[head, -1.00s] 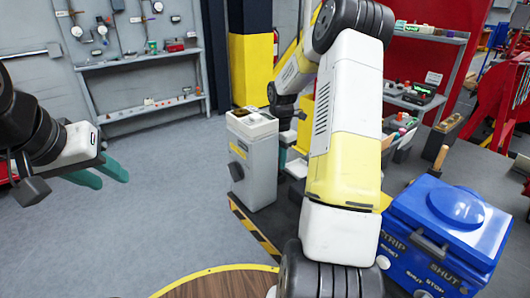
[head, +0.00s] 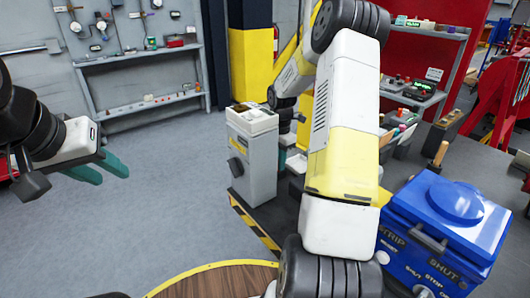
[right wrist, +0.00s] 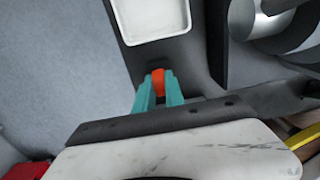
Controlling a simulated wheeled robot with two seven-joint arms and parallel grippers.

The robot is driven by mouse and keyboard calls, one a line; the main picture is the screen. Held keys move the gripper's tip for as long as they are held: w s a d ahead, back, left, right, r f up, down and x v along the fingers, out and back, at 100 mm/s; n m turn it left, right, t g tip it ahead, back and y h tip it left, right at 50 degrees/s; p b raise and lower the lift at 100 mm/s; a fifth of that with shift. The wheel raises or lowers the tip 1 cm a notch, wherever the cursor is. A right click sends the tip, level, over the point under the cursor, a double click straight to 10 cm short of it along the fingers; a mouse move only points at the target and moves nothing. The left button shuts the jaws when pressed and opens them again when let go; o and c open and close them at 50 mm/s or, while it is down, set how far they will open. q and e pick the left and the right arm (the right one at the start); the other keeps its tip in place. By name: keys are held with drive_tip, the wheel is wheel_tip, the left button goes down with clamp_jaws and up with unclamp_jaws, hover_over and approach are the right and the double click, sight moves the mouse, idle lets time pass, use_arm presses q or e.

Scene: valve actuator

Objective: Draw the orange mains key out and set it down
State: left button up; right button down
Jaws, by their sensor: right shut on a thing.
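In the right wrist view my right gripper (right wrist: 159,98) is shut on the orange mains key (right wrist: 158,82). Only a small orange part of the key shows between the teal fingers; the rest is hidden. A dark surface lies beyond the fingertips, and I cannot tell whether the key touches it. In the head view my right arm hides the key and most of that gripper. My left gripper (head: 112,176) is at the left over the floor, its two teal fingers apart and empty.
A white tray (right wrist: 192,14) lies just beyond the right fingers. In the head view a grey cabinet (head: 256,165) with a pale tray-like top stands left of my right arm. A blue lidded box (head: 440,222) stands at the right. The floor at left is clear.

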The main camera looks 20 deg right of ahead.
drive_tip(key=shift+f, duration=0.1)
drive_tip(key=c, duration=1.3)
unclamp_jaws()
drive_tip(key=shift+c, duration=0.2)
drive_tip(key=shift+r, duration=3.9)
